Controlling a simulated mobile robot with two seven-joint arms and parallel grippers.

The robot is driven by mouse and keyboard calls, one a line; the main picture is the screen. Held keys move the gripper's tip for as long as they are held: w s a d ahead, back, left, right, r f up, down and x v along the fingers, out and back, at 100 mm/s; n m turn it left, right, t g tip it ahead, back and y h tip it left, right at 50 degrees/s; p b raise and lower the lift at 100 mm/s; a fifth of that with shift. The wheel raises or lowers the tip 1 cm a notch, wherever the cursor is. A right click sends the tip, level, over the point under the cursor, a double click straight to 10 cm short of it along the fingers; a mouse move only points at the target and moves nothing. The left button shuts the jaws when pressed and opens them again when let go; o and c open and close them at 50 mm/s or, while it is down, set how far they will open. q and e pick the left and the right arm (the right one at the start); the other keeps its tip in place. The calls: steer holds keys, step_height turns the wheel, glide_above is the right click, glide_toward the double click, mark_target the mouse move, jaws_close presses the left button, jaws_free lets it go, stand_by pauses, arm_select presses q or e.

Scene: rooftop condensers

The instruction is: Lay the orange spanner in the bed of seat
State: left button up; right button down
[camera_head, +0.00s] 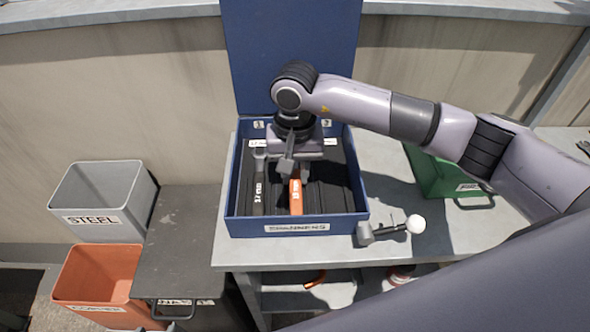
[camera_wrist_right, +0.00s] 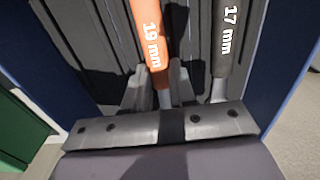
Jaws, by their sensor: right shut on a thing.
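The orange spanner (camera_head: 295,198), marked 19 mm, is inside the blue spanner box (camera_head: 231,212), roughly in line with its grooved beds. My right gripper (camera_head: 296,174) is shut on its shank, reaching down from above. In the right wrist view the orange spanner (camera_wrist_right: 149,35) runs between the two fingers (camera_wrist_right: 160,92). Whether it rests on the bed or hangs just above it, I cannot tell. Its far end is hidden by the gripper. A dark 17 mm spanner (camera_head: 258,188) lies in the groove to its left. My left gripper is out of view.
The box's lid (camera_head: 290,50) stands open behind. A green box (camera_head: 430,172) stands right. A STEEL bin (camera_head: 105,195) and an orange bin (camera_head: 97,277) stand left.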

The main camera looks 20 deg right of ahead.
steer(key=c, duration=0.8)
jaws_free()
steer(key=shift+c, duration=0.2)
steer(key=shift+f, duration=0.1)
